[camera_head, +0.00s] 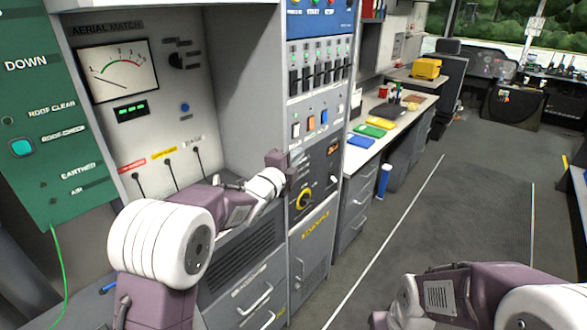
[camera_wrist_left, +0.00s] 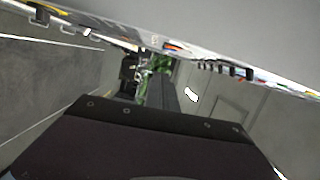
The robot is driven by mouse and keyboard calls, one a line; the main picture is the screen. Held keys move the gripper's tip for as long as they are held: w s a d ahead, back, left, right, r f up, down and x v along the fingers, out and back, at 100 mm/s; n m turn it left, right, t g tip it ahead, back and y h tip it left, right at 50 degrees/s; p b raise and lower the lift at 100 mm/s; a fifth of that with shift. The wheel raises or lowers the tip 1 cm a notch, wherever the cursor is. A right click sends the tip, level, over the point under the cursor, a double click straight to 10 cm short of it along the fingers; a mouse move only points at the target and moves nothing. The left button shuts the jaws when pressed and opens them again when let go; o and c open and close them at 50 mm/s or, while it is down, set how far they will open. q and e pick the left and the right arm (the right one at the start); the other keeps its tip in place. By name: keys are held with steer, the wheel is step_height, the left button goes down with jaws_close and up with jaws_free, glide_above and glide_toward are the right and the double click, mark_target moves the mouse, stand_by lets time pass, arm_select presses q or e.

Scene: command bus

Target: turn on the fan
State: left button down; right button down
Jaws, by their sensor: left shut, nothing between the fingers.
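No fan and no switch marked for one can be made out. A grey control panel (camera_head: 318,165) carries white, orange and blue rocker switches (camera_head: 310,122), a small red display and a round knob with a yellow ring (camera_head: 304,199). My left gripper (camera_head: 277,158) is shut and empty, in front of the panel's left edge, below and left of the rockers; whether it touches the panel cannot be told. In the left wrist view its dark body (camera_wrist_left: 155,125) fills the bottom. My right arm is at the bottom right, its gripper mostly cut off.
A meter panel (camera_head: 125,70) with cables is at the left, next to a green panel (camera_head: 35,120). A worktop (camera_head: 365,150) with coloured pads runs back beyond the control panel. Drawers (camera_head: 255,295) stand below. The floor (camera_head: 440,215) at the right is clear.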

arm_select(q)
steer(key=s+a+r+n+y+p, duration=0.2)
steer(key=s+a+r+p, duration=0.3)
steer(key=s+r+p, duration=0.1)
steer(key=s+a+f+n+g+y+p, duration=0.1)
steer(key=s+a+f+n+g+y, duration=0.1)
steer(key=s+a+f+n+g, duration=0.4)
steer(key=s+a+f+n+g+y+p, duration=0.1)
steer(key=s+a+f+n+g+y, duration=0.1)
steer(key=s+f+n, duration=0.5)
steer(key=s+f+n+g, duration=0.3)
steer(key=s+f, duration=0.2)
steer(key=s, duration=0.4)
steer(key=s+f+n+g, duration=0.4)
steer(key=s+f, duration=0.2)
steer(key=s, duration=0.3)
steer(key=shift+a+f, duration=0.15)
